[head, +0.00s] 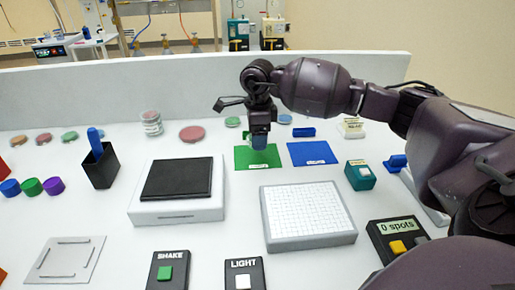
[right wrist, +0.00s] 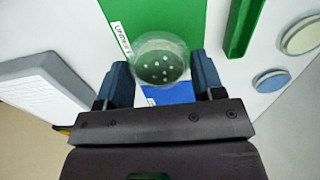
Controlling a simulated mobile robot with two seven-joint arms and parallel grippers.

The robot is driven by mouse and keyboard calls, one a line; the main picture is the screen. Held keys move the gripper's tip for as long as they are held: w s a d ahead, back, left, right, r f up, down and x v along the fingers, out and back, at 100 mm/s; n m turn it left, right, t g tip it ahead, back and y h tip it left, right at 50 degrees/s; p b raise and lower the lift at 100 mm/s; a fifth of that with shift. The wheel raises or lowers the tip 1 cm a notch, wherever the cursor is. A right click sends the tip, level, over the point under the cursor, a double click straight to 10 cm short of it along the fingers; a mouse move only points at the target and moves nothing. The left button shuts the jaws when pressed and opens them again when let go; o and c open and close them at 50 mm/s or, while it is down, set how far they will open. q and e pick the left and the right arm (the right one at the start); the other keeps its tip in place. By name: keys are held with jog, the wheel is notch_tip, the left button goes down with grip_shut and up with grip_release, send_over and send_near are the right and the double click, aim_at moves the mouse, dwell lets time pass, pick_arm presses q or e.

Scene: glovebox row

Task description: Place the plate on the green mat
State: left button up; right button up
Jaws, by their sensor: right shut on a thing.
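The plate (right wrist: 160,60) is a small round clear dish with pale spots, seen in the right wrist view. My right gripper (right wrist: 162,72) is shut on it, with one blue finger on each side. The green mat (right wrist: 150,18) shows behind the plate; in the head view the mat (head: 242,158) lies flat on the white bench. My right gripper (head: 259,143) points down over this mat in the head view, where I cannot make out the plate. I cannot tell whether the plate touches the mat. My left gripper is not in view.
A blue mat (head: 312,153) lies right of the green one. A white gridded block (head: 305,212) and a black-topped box (head: 178,180) stand nearer. A teal box (head: 360,175) is to the right. Coloured discs and a clear jar (head: 151,124) line the back.

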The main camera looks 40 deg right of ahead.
aim_at(258, 155)
jog(key=shift+f, duration=2.1)
jog(key=shift+f, duration=0.15)
jog(key=o, duration=1)
jog(key=shift+b, duration=0.3)
notch_tip(258, 155, up, 12)
jog(key=shift+r+p, duration=0.15)
jog(key=shift+p, duration=0.45)
